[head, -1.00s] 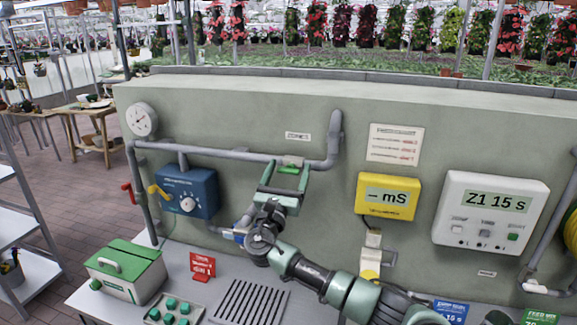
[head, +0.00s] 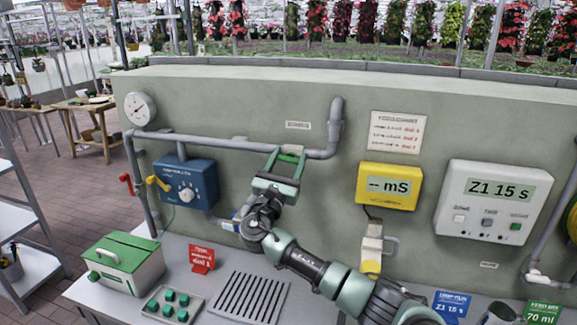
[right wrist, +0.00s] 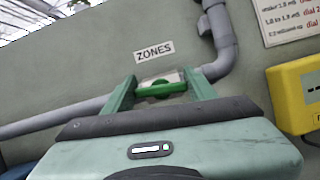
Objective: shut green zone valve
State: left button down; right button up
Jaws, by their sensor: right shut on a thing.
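The green zone valve (right wrist: 160,89) sits on the grey pipe under the ZONES label, on the front of the grey-green wall. Its green handle lies roughly along the pipe in the right wrist view. My right gripper (head: 290,154) reaches up to it from below, with one finger on each side of the handle. The jaws are shut on the handle, which also shows in the head view (head: 291,159). My left gripper is in neither view.
A red lever (head: 125,183) and a yellow lever (head: 158,184) are at the left, beside a blue dial box (head: 189,185). A yellow meter (head: 389,187) and white timer (head: 491,203) hang at the right. A green-lidded box (head: 124,266) stands on the bench.

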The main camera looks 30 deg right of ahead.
jog(key=m+g+b, duration=0.2)
jog(key=m+b, duration=0.2)
jog(key=m+g+h+b, duration=0.1)
jog(key=m+g+b, duration=0.1)
jog(key=m+b, duration=0.2)
jog(key=m+g+b, duration=0.2)
jog(key=m+b, duration=0.2)
jog(key=shift+s+f, duration=0.1)
jog(key=shift+f, duration=0.3)
jog(key=m+g+b, duration=0.1)
jog(key=m+b, duration=0.1)
jog(key=m, duration=0.2)
jog(key=shift+d+b, duration=0.1)
jog(key=shift+b, duration=0.3)
jog(key=shift+m+g+y+b, duration=0.5)
jog(key=shift+m+g+y, duration=0.15)
jog(key=shift+m, duration=1.45)
jog(key=o, duration=1.3)
jog(key=shift+o, duration=0.3)
jog(key=shift+r, duration=0.1)
jog(key=shift+s, duration=0.1)
